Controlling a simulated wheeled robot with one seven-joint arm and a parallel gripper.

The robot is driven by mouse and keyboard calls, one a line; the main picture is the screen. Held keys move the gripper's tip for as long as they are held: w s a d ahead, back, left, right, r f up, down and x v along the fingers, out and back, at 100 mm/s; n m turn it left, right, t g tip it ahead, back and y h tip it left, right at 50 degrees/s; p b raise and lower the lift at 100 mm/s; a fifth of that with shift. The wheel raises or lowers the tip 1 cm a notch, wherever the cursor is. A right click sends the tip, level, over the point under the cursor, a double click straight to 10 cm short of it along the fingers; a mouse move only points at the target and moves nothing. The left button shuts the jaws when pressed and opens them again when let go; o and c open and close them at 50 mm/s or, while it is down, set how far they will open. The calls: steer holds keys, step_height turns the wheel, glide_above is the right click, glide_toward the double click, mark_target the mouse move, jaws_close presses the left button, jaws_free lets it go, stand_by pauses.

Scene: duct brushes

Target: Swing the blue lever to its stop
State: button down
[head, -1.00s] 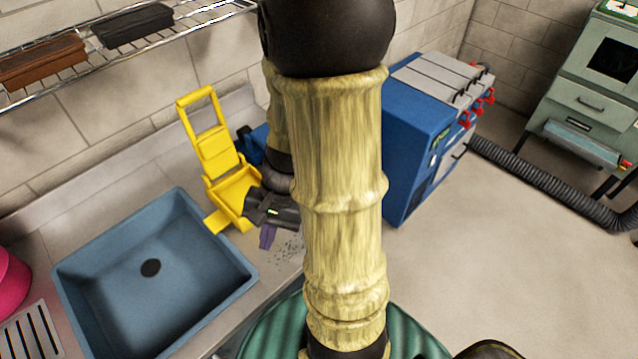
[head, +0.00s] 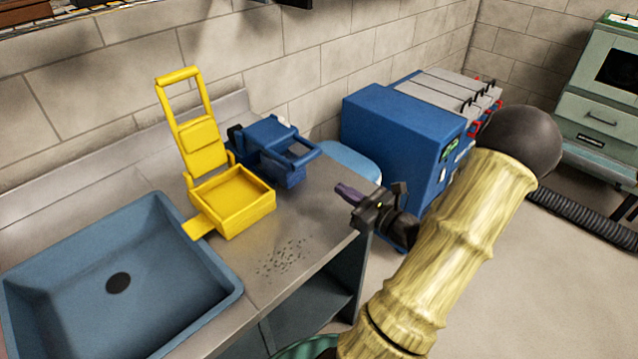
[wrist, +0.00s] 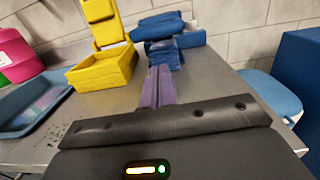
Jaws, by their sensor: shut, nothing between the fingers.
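The blue device (head: 262,132) stands on the metal counter against the back wall. Its blue lever (head: 297,158) is a looped handle reaching out to the right front, low over the counter. In the wrist view the device (wrist: 160,24) is straight ahead, with the lever (wrist: 164,54) just beyond my fingertips. My gripper (head: 346,192) is shut and empty, its purple fingers pointing left toward the device from the counter's right end. The fingers also show in the wrist view (wrist: 158,84), apart from the lever as far as I can tell.
A yellow hinged box (head: 232,203) with a raised lid frame stands left of the blue device. A blue-grey sink (head: 205,262) lies farther left. Dark specks (head: 282,258) cover the front counter. A large blue cabinet (head: 400,135) stands to the right beyond a pale blue round object (head: 352,160).

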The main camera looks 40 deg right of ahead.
steer(key=shift+s+d+m+h, duration=0.15)
steer(key=shift+d+m+h, duration=0.15)
steer(key=shift+d+h, duration=0.1)
steer(key=w, duration=0.6)
steer(key=w+a, duration=0.1)
steer(key=w, duration=0.3)
steer(key=shift+r, duration=0.2)
steer(key=shift+r+p, duration=0.1)
steer(key=shift+p, duration=0.3)
